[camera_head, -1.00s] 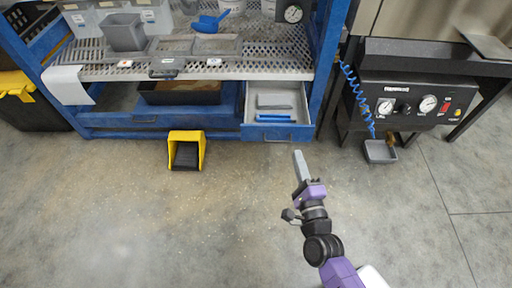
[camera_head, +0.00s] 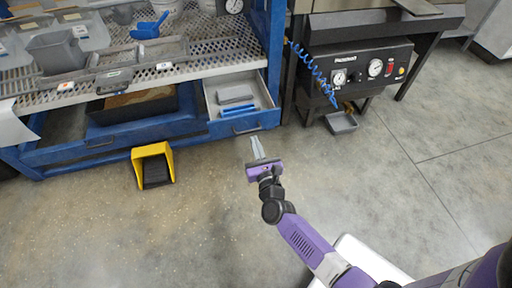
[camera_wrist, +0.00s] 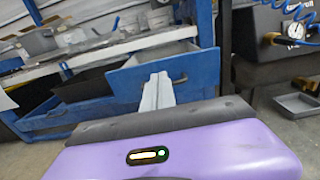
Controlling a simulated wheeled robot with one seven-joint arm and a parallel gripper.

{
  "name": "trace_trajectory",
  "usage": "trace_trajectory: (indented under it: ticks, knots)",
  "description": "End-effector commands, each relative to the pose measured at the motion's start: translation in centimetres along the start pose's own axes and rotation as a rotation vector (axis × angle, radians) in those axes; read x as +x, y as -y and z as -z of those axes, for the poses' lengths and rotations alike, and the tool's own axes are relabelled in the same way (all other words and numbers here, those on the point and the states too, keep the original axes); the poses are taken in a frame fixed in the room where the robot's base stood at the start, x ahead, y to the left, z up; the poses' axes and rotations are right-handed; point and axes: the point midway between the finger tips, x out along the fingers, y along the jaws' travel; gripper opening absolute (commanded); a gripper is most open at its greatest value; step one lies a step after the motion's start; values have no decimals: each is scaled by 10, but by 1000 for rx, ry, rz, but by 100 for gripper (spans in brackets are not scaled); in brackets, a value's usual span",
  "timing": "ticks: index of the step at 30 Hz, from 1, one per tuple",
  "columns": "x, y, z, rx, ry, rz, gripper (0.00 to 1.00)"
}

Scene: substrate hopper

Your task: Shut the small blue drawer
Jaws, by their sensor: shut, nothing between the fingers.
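The small blue drawer (camera_head: 249,125) stands pulled out at the right end of the blue bench. It has a blue front with a dark handle and light grey inner walls. Inside lie a grey block (camera_head: 236,94) and blue pieces (camera_head: 238,110). My gripper (camera_head: 256,141) is shut and empty, just in front of the drawer front; whether it touches cannot be told. In the wrist view the closed fingers (camera_wrist: 158,92) point at the blue drawer front (camera_wrist: 190,77), and hide part of it.
A wider blue drawer with a dark tray (camera_head: 133,106) is left of it. A yellow pedal guard (camera_head: 153,166) stands on the floor. A control box (camera_head: 362,72) and a small grey tray (camera_head: 341,123) are to the right.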

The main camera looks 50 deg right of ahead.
Motion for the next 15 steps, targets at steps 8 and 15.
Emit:
trace_trajectory:
  ticks: [8,15]
  knots:
    - [56,1,1,0,2,2,0]
    - [89,0,1,-1,1,0,0]
